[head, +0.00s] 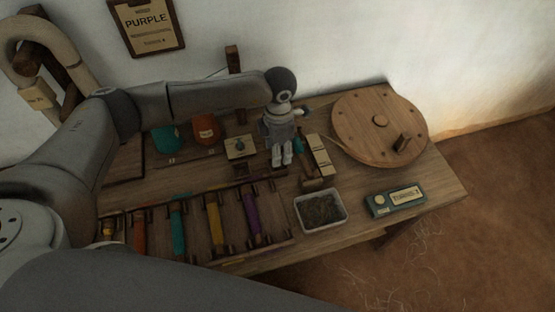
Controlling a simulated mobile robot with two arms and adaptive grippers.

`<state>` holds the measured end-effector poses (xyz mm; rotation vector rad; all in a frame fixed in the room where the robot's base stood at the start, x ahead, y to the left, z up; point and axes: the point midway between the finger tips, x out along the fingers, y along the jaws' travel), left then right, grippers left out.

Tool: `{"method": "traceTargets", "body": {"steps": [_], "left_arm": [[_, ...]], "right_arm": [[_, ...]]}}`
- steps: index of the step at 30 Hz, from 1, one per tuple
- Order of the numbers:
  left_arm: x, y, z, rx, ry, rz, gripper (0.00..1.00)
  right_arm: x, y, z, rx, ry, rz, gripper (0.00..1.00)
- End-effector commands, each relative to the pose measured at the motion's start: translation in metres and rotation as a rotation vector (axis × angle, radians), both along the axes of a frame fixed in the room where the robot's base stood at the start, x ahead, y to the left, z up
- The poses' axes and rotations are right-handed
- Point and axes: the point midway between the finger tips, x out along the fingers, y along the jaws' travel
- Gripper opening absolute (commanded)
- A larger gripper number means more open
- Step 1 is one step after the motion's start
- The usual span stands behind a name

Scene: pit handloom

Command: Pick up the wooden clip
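My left gripper (282,160) points down over the middle of the wooden bench, its fingertips close together. I cannot tell whether they are open or shut, and nothing clear shows between them. I cannot make out the wooden clip for certain. A pale, narrow wooden piece (319,155) lies just right of the gripper, beside a brown T-shaped wooden tool (311,184). A small pale block with a dark knob (240,148) sits left of the gripper. The gripper and wrist hide part of the bench behind them. My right gripper is not in view.
A round wooden wheel (367,132) stands at the bench's back right. A white tray of dark material (321,210) and a green box (393,201) are at the front right. A rack of coloured spools (214,222) fills the front left. Teal (165,138) and orange (206,128) items lie behind.

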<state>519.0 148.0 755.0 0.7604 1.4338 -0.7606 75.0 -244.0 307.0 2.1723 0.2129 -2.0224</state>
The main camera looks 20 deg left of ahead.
Motion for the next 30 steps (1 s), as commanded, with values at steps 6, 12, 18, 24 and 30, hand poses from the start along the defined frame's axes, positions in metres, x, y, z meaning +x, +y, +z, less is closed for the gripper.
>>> {"method": "traceTargets", "body": {"steps": [6, 12, 18, 24, 30], "left_arm": [[0.000, 0.002, -0.030, -0.001, 0.003, 0.000, 0.45], [0.000, 0.002, -0.035, 0.000, 0.000, -0.002, 0.45], [0.000, 0.002, -0.035, -0.001, 0.001, -0.001, 0.32], [0.000, 0.002, -0.035, -0.001, 0.001, -0.001, 0.06], [0.000, 0.002, -0.035, -0.001, 0.001, -0.001, 0.03]], "right_arm": [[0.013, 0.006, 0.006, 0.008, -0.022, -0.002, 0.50], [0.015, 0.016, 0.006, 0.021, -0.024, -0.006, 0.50], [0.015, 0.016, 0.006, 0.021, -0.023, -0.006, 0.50], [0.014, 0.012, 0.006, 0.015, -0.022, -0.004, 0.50], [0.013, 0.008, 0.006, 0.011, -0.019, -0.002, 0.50]]}}
